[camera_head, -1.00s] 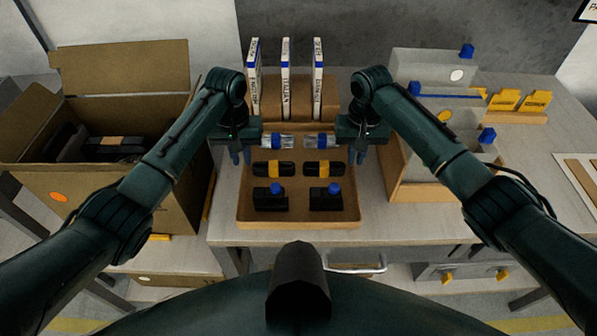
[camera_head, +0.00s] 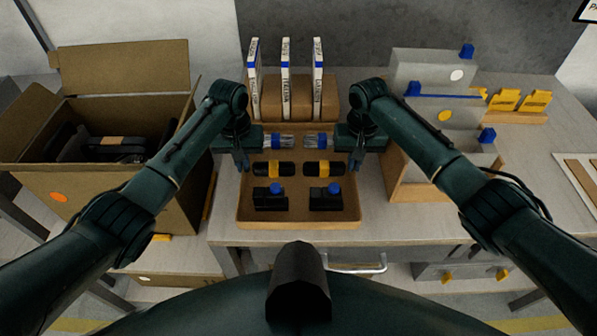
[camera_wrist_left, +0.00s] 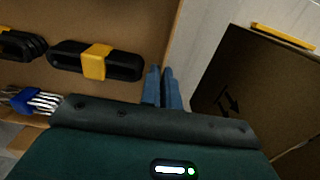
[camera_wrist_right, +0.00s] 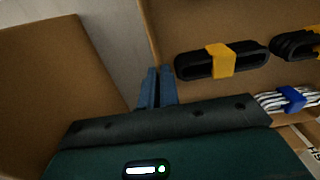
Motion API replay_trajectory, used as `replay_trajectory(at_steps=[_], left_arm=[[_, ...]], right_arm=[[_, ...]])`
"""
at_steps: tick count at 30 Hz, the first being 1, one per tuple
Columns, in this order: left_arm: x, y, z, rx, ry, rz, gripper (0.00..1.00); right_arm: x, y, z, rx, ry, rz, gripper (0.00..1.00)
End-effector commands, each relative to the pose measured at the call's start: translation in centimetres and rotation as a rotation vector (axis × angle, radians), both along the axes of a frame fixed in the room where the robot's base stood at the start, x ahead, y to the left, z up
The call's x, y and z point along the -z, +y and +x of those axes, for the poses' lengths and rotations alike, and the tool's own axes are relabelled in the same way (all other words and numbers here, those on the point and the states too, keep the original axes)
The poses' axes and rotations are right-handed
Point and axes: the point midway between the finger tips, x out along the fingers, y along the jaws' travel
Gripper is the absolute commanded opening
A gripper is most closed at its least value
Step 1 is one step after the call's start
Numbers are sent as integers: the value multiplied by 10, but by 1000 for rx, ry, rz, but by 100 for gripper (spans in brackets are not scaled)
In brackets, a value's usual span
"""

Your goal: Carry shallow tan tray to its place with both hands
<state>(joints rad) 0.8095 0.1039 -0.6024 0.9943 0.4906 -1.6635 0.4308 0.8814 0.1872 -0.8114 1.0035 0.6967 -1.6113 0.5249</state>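The shallow tan tray (camera_head: 298,222) sits on the grey workbench. It holds two bundles with blue bands, two black pieces with yellow bands and two black blocks with blue knobs. My left gripper (camera_head: 242,160) is at the tray's left wall. In the left wrist view its blue fingers (camera_wrist_left: 162,88) are close together with the tray wall between them. My right gripper (camera_head: 355,160) is at the right wall. In the right wrist view its fingers (camera_wrist_right: 157,88) are likewise close about the wall. The tray's far corners are partly hidden by my grippers.
An open cardboard box (camera_head: 110,190) stands close on the left. A brown rack (camera_head: 270,98) with upright white booklets is behind the tray. A tan stand with grey boxes (camera_head: 440,120) is close on the right. Bare bench (camera_head: 385,225) shows at front right.

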Motion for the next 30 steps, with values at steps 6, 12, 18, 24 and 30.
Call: replay_trajectory(at_steps=[6,12,18,24,30], left_arm=[[-2,-1,1,0,-4,-2,0],[-6,-1,1,0,-4,-2,0],[-20,-1,1,0,-4,-2,0],[-39,-1,1,0,-4,-2,0],[-52,0,1,0,-3,-1,0]], right_arm=[[-2,1,1,0,-3,2,0],[-6,0,1,0,-3,2,0],[-20,0,1,0,-3,2,0],[-39,0,1,0,-3,2,0],[-52,0,1,0,-2,1,0]])
